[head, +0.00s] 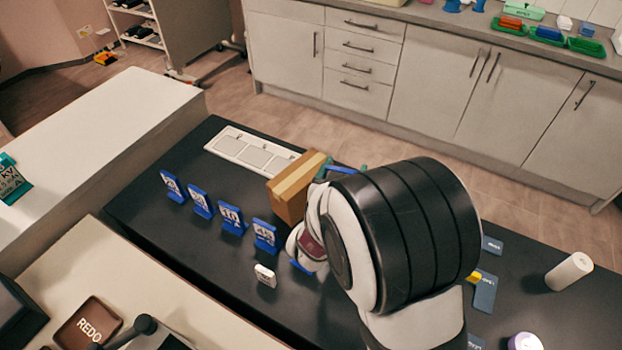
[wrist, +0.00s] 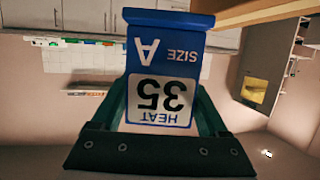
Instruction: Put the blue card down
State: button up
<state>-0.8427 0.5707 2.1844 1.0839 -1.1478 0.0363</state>
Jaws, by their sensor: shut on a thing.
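The blue card (wrist: 165,42) is held between the green fingers of my gripper (wrist: 164,98) in the wrist view. Its white label reads upside down, with "SIZE A" and "HEAT 35". In the head view my gripper (head: 342,171) is past the cardboard box's right side, mostly behind my arm, with a blue sliver of the card between the green fingertips. Whether the card touches any surface cannot be seen.
Several blue stand cards, including one (head: 232,219), line the dark table (head: 180,245). A cardboard box (head: 291,200) stands close left of my gripper. A white slotted panel (head: 222,144) lies behind. A small white block (head: 265,275) sits in front. A white cylinder (head: 568,272) stands at right.

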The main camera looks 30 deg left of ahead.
jog(key=w+a+r+n+y, duration=0.2)
jog(key=w+r, duration=0.3)
jog(key=r, duration=0.3)
send_over(297, 170)
notch_tip(297, 170, down, 6)
jog(key=shift+g, duration=0.4)
notch_tip(297, 170, down, 4)
jog(key=shift+f, duration=0.2)
jog(key=shift+f, duration=0.3)
